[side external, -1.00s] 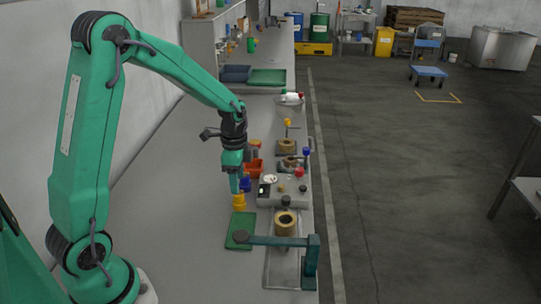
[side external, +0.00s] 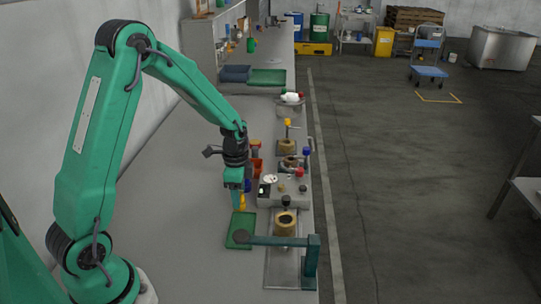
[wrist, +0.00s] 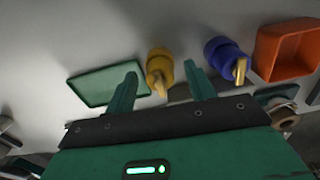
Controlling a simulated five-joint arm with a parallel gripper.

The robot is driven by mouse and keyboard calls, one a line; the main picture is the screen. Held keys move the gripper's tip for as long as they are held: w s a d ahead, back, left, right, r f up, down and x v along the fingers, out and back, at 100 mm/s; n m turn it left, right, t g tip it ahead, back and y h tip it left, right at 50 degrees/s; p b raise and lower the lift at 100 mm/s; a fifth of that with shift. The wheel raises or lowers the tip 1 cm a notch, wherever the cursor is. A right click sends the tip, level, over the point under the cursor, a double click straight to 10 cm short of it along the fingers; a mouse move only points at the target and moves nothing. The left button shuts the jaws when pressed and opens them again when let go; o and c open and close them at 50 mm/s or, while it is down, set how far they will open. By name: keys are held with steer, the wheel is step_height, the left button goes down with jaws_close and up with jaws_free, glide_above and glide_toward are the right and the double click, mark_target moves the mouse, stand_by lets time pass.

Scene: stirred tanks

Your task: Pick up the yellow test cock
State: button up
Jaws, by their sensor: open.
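The yellow test cock (wrist: 158,62) stands on the grey bench in the wrist view, with its brassy end toward my gripper. In the side view the yellow test cock (side external: 242,201) is partly hidden by my gripper (side external: 237,205). My gripper (wrist: 160,69) is open, with one green finger on each side of the yellow cock in the wrist view. The left finger appears closer to it than the right; contact cannot be told. A blue test cock (wrist: 222,58) stands to the right, just beyond the right finger.
A green tray (wrist: 90,88) lies left of the yellow cock. An orange-red bin (wrist: 290,50) is right of the blue cock. In the side view a grey block with knobs (side external: 285,198) and a tan ring-shaped part (side external: 285,224) stand nearby. The bench left of my arm is clear.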

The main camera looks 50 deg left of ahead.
steer(key=c, duration=1.1)
steer(key=shift+r, duration=0.8)
step_height(320, 180, up, 2)
steer(key=shift+r, duration=0.15)
steer(key=s+d+r, duration=0.1)
steer(key=d+r, duration=0.1)
steer(key=d, duration=0.1)
steer(key=s+d+r, duration=0.1)
steer(key=d+r, duration=0.1)
steer(key=d, duration=0.2)
steer(key=s+d+r, duration=0.1)
steer(key=d+r, duration=0.2)
steer(key=d, duration=0.1)
steer(key=shift+s+d, duration=0.1)
steer(key=shift+s, duration=0.2)
steer(key=shift+w, duration=0.1)
